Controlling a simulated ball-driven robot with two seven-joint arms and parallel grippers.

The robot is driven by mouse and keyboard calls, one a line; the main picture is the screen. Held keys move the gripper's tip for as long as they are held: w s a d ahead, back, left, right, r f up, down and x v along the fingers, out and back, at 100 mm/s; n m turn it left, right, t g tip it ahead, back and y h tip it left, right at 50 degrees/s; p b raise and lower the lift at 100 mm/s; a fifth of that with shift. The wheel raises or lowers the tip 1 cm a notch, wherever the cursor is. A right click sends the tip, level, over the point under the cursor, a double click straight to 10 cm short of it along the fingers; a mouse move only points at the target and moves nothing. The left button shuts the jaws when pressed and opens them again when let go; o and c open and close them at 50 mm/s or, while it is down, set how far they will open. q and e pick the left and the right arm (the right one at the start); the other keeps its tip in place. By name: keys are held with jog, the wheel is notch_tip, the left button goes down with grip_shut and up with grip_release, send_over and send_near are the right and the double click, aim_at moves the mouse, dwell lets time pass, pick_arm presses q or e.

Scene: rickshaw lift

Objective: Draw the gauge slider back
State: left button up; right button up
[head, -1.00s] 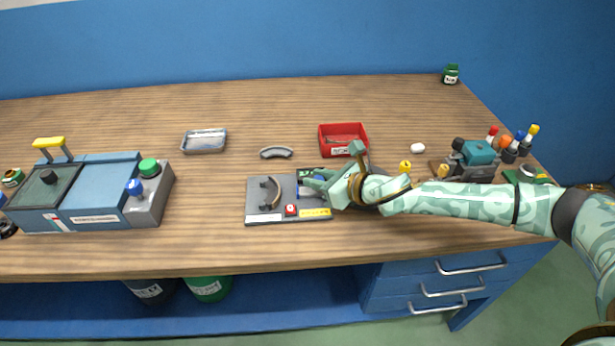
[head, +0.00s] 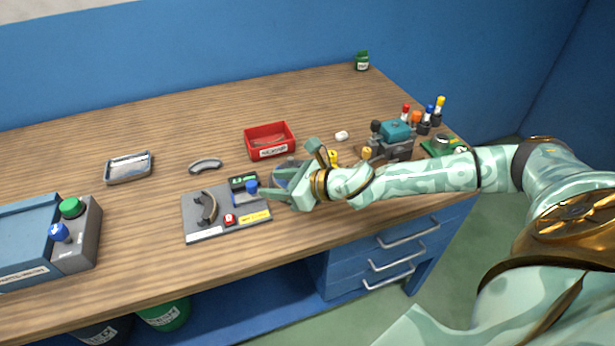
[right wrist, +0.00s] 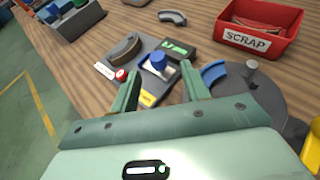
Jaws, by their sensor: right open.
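The gauge is a grey plate (head: 197,228) on the bench. It carries a dark curved part (head: 208,206), a red button (head: 229,219), a green display (head: 243,181) and a slider with a blue knob (head: 251,187). My right gripper (head: 268,192) is at the plate's right edge, just right of the knob. In the right wrist view my right gripper (right wrist: 160,78) is open and empty. The blue knob (right wrist: 158,61) stands just beyond the fingertips, roughly between their lines, and looks untouched. My left gripper is out of view.
A red scrap bin (head: 270,151) stands behind the gripper. A round grey disc with a blue arc (right wrist: 214,72) lies close beside the right finger. A curved grey piece (head: 205,166) and a metal tray (head: 128,181) lie farther back.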

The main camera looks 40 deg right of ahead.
jog(key=v, duration=0.9)
jog(key=shift+b, duration=0.3)
jog(key=shift+s+d, duration=0.1)
